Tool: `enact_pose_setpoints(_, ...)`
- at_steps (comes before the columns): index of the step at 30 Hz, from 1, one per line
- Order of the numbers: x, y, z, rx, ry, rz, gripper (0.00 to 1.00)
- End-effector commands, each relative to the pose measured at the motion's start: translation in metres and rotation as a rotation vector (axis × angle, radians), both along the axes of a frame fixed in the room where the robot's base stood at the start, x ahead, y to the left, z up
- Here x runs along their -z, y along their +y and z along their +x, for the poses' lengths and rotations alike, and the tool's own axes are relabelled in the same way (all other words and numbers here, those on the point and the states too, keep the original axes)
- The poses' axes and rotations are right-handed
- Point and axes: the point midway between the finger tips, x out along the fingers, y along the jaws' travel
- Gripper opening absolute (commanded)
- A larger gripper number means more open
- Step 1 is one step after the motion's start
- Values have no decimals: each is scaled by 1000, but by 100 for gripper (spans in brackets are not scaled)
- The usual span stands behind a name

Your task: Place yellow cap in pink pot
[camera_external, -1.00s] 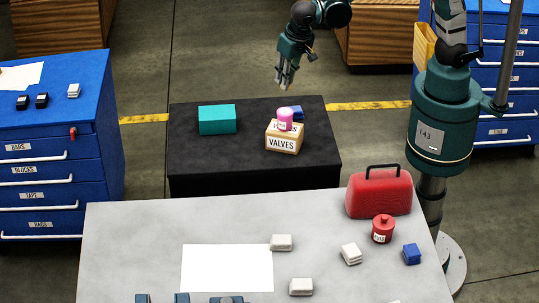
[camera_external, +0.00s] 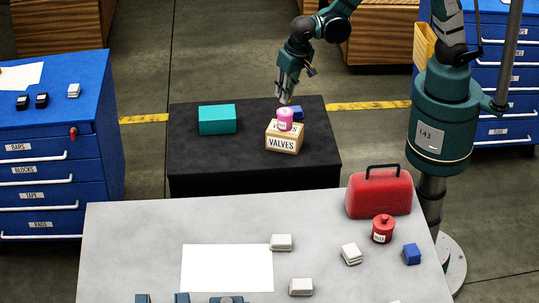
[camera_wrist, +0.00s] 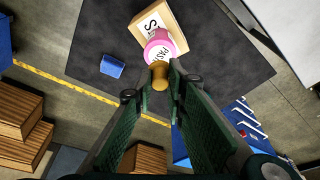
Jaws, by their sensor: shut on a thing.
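The pink pot (camera_external: 285,119) stands on top of a wooden box (camera_external: 283,142) labelled VALVES, on the black table (camera_external: 200,160). My gripper (camera_external: 286,97) is just above and slightly behind the pot in the external view. In the wrist view my gripper (camera_wrist: 162,80) is shut on the yellow cap (camera_wrist: 160,75), which shows at the fingertips. The pink pot (camera_wrist: 157,46) lies just beyond the cap there, with the label side partly visible. The cap looks close to the pot's rim; I cannot tell whether they touch. The inside of the pot is hidden.
A teal box (camera_external: 217,120) sits on the table's left part. A grey table (camera_external: 130,240) with a red case (camera_external: 379,196) is in front.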

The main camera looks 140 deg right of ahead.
Motion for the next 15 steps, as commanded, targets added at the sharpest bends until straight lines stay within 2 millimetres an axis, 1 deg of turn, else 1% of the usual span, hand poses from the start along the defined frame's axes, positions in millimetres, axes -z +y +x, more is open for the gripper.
enact_pose_setpoints(5, 5, 0, 0, 0, 0, 0, 8)
enact_pose_setpoints(15, 34, 0, 0, 0, 0, 0, 8)
